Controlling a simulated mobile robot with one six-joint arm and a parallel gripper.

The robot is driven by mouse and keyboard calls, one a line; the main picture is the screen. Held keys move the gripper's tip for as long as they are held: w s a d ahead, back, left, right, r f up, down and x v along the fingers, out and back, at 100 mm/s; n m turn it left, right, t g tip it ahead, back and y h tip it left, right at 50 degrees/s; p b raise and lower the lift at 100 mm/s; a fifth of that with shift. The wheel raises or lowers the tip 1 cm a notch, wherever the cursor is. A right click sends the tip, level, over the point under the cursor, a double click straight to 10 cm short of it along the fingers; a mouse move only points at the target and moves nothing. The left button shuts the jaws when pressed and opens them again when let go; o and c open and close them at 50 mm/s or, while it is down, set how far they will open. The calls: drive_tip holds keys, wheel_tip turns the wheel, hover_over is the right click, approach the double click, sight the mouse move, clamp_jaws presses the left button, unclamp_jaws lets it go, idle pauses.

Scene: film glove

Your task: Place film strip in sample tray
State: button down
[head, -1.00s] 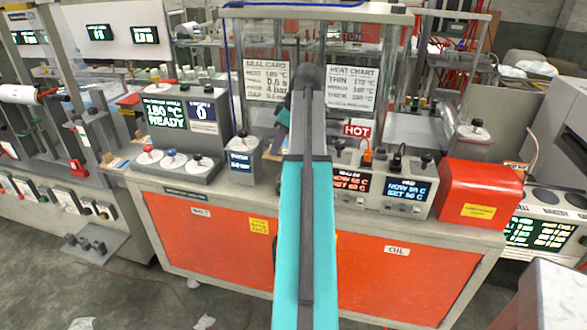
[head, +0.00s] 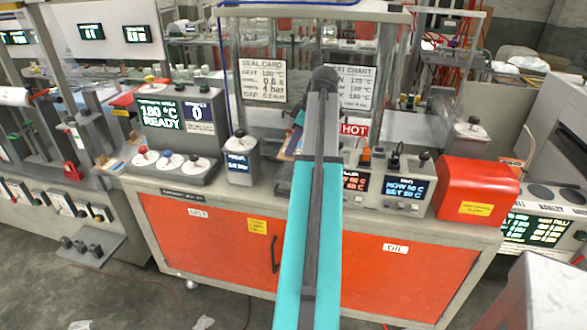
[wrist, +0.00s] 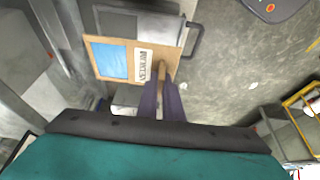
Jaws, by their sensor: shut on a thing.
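In the wrist view my gripper (wrist: 165,82) is shut on the tan end of a flat card. The card, which appears to be the film strip (wrist: 128,60), is tan with a blue square and a white label that looks like "MEDIUM". It sits tilted across the fingertips. In the head view my arm hides most of the gripper. I cannot make out a sample tray for certain in either view.
The bench has a red box (head: 478,190), a temperature display unit (head: 405,188), a sealer control box (head: 175,116) and a small knob box (head: 242,160).

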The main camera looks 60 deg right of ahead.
sight(293, 156)
drive_tip(key=shift+f+p, duration=0.4)
drive_tip(key=shift+f, duration=2)
drive_tip(key=shift+f+p, duration=0.45)
drive_tip(key=shift+f, duration=1.4)
drive_tip(key=shift+f, duration=0.15)
drive_tip(key=c, duration=1.9)
unclamp_jaws()
drive_tip(key=shift+r, duration=0.25)
drive_tip(key=shift+b+v, duration=1.1)
drive_tip(key=shift+v, duration=4.85)
